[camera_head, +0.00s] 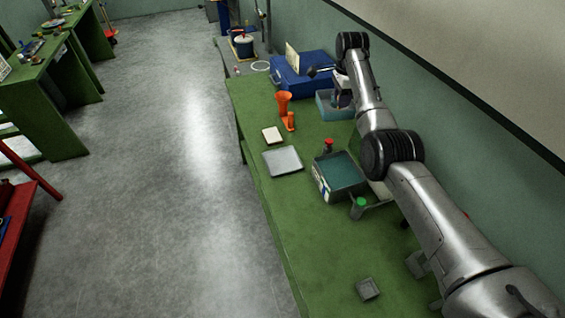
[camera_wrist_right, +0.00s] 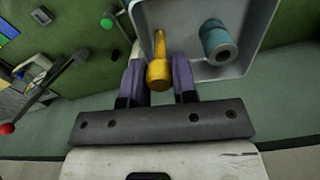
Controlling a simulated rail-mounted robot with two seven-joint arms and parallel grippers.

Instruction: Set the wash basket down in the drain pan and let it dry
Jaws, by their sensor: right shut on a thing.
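My right gripper (camera_wrist_right: 158,65) is shut on a yellow handle-like piece (camera_wrist_right: 158,72), seen between its purple fingers in the wrist view. I cannot tell whether this piece belongs to the wash basket. Beyond the fingers is a pale grey walled container (camera_wrist_right: 252,30) with a teal cylinder (camera_wrist_right: 217,42) inside. In the head view the right gripper (camera_head: 343,99) is at the light-blue tub (camera_head: 327,108), partly hidden by my arm. A flat pale grey tray (camera_head: 283,160), possibly the drain pan, lies empty near the bench's left edge. My left gripper is out of view.
The near left bench surface is mostly clear.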

